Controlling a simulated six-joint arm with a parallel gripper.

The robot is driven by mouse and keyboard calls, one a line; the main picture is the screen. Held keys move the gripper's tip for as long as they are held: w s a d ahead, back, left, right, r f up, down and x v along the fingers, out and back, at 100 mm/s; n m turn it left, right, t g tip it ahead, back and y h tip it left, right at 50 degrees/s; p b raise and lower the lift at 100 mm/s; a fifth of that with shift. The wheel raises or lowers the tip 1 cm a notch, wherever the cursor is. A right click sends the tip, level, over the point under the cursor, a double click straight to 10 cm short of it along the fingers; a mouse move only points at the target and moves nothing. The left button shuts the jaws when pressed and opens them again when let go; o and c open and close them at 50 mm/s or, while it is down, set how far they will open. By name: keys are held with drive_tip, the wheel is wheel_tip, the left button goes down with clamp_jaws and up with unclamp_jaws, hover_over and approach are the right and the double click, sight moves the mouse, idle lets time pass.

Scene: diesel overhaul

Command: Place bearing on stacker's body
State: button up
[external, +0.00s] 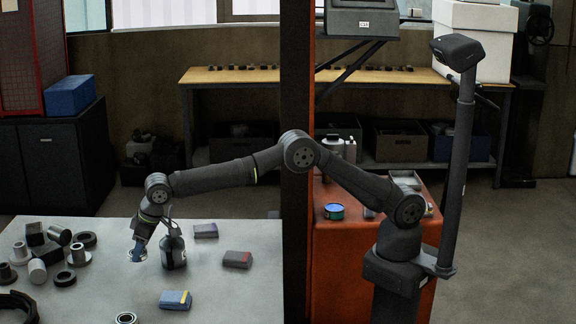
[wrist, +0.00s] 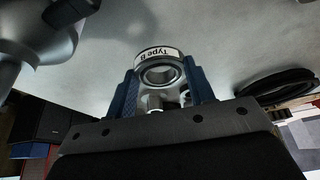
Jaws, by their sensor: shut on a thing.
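A ring-shaped bearing (wrist: 160,54) with a white "Type B" label sits between the two blue fingers of my gripper (wrist: 163,72) in the wrist view. My gripper is shut on it. In the external view my gripper (external: 138,250) points down low over the pale table, just left of a dark bottle-like can (external: 173,250). The bearing cannot be made out clearly there. I cannot tell which part is the stacker's body; flanged metal parts (external: 78,255) stand among the loose parts at the table's left.
A dark post (external: 296,120) stands behind my arm.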

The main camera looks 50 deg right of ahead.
hover_over(132, 289)
drive_tip(key=s, duration=0.1)
drive_tip(key=f, duration=0.4)
drive_tip(key=shift+s+d, duration=0.2)
drive_tip(key=shift+d, duration=0.1)
wheel_tip(132, 289, down, 2)
drive_tip(key=shift+w+d+f, duration=0.1)
drive_tip(key=shift+f, duration=0.5)
drive_tip(key=shift+f, duration=0.2)
drive_tip(key=o, duration=1.1)
drive_tip(key=shift+o, duration=0.4)
drive_tip(key=v, duration=1.7)
drive_tip(key=shift+s, duration=0.45)
